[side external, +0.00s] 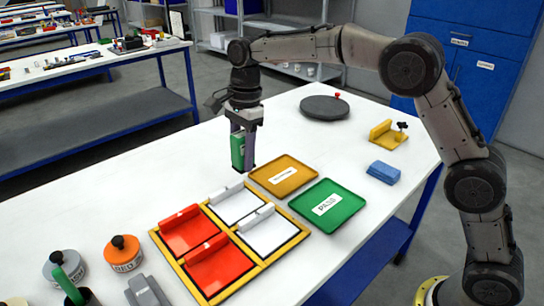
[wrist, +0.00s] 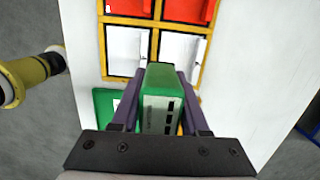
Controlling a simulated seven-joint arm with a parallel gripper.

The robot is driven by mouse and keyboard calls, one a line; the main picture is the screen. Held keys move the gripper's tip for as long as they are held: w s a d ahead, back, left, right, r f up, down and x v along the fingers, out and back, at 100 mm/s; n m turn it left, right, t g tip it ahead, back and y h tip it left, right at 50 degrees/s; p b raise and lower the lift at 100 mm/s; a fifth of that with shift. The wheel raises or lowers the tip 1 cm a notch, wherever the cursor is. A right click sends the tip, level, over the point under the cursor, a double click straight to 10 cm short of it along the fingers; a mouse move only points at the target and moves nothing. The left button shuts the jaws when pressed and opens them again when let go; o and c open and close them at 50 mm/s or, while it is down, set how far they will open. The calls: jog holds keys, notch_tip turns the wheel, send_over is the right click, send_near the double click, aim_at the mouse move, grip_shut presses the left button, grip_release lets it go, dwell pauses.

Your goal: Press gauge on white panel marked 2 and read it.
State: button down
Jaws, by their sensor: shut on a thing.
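My gripper (side external: 243,162) is shut on a green block-shaped gauge (side external: 237,150) and holds it upright above the table, apart from the panels. In the wrist view the gauge (wrist: 160,108) sits between my two purple fingers, with a pale label and small dark marks on its side. Two white panels, the far one (side external: 236,208) and the near one (side external: 270,236), lie in a yellow frame (side external: 258,268), each with a raised white strip. They also show in the wrist view, left (wrist: 124,54) and right (wrist: 174,50). I cannot read which is marked 2.
Two red panels (side external: 188,236) share the frame. A yellow tray (side external: 283,175) and a green PASS tray (side external: 330,207) lie beside it. A dark round plate (side external: 324,108), yellow fixture (side external: 388,135) and blue block (side external: 384,172) stand farther back.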

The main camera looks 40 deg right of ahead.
send_over(237, 208)
notch_tip(237, 208, down, 7)
jog(key=shift+w+d+f, duration=0.1)
jog(key=shift+f, duration=1.7)
jog(key=shift+d+f, duration=0.1)
jog(key=shift+f, duration=1.65)
jog(key=shift+f, duration=0.7)
notch_tip(237, 208, up, 7)
jog(key=shift+r, duration=0.15)
dwell(0.5)
